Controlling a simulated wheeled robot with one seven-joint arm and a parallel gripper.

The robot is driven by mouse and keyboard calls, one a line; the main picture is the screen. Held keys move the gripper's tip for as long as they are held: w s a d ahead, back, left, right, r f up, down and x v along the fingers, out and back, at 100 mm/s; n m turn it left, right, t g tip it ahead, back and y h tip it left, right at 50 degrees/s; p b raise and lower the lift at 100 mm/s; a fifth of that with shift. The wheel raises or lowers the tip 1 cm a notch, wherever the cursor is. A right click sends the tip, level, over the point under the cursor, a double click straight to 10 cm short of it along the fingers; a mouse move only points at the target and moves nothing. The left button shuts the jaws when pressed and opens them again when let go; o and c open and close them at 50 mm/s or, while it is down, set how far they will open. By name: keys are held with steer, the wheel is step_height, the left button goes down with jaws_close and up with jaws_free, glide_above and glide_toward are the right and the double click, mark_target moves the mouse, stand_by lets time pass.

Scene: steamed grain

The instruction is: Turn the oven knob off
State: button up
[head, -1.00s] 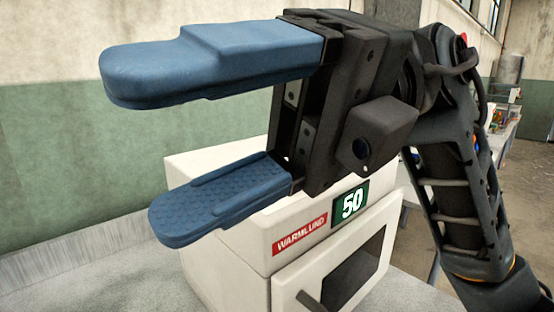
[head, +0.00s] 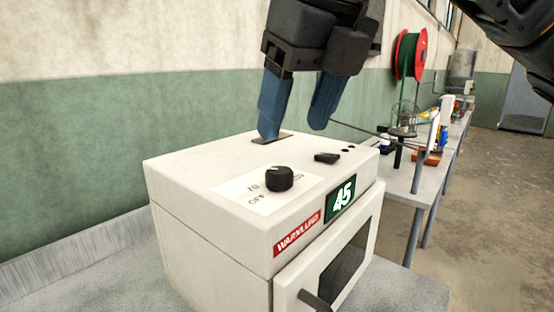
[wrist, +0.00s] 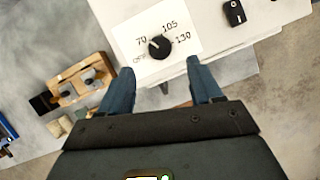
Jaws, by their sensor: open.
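My gripper (head: 293,130) is open, blue fingers pointing down, above the back of the oven top and behind the knob in the head view. The fingers are apart from the knob, with nothing between them.
A black rocker switch (head: 326,157) sits on the oven top right of the knob. The oven door (head: 340,265) with its handle is at the front.

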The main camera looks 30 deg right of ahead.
mark_target(280, 170)
steer(key=p+x, duration=0.1)
steer(key=x, duration=0.6)
steer(key=shift+w+f, duration=0.1)
steer(key=shift+f, duration=0.2)
steer(key=c, duration=1)
steer(key=shift+c, duration=0.2)
